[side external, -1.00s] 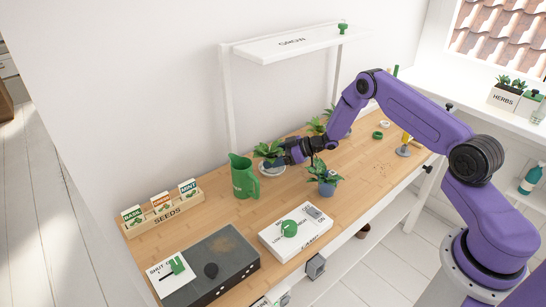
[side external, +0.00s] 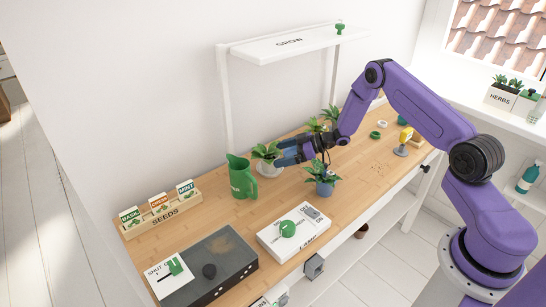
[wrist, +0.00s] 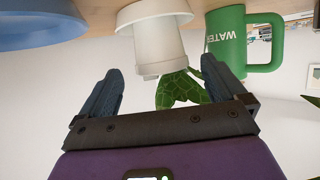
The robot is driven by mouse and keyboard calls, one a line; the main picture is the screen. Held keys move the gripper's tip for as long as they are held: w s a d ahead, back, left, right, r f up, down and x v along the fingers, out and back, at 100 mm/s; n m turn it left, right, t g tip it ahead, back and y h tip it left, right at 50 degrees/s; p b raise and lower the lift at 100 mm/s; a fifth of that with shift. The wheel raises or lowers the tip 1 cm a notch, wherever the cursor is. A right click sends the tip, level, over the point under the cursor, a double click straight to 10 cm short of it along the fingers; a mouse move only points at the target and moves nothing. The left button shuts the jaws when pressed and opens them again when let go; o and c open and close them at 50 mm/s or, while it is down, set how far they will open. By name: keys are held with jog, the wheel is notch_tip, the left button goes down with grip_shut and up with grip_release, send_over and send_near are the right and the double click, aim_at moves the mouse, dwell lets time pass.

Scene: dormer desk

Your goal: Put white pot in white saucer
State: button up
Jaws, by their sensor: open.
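The white pot (wrist: 160,46) with a green leafy plant stands at the back of the desk, beside the green watering jug. It also shows in the side view (side external: 263,163). In the upside-down wrist view, a wider white piece, apparently the white saucer (wrist: 150,12), lies under the pot, which looks seated in it. My gripper (side external: 278,154) is just right of the pot in the side view, partly covering it. In the wrist view, its fingers (wrist: 165,88) are spread wide, with nothing clamped between them.
The green watering jug (side external: 242,180) stands left of the pot. A blue pot with a plant (side external: 324,187) is in front of my gripper. More plants (side external: 318,126) stand behind it. The seed rack (side external: 160,213) is at far left. A shelf (side external: 290,46) overhangs the back.

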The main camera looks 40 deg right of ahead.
jog(key=v, duration=0.8)
jog(key=w+a+r+n+g+h, duration=0.1)
jog(key=a+r+h, duration=0.3)
jog(key=a+r, duration=0.45)
jog(key=s+a+r+g+h, duration=0.2)
jog(key=s+a+r, duration=0.2)
jog(key=s+a, duration=0.35)
jog(key=s+r+n+g+h, duration=0.1)
jog(key=s+r+g, duration=0.2)
jog(key=s, duration=1.3)
jog(key=s+r+n+g+h, duration=0.1)
jog(key=s+r+g+h, duration=0.1)
jog(key=s, duration=1.5)
jog(key=shift+s+d+r+n+g, duration=0.2)
jog(key=shift+d+r+n+g, duration=0.25)
jog(key=shift+g, duration=0.25)
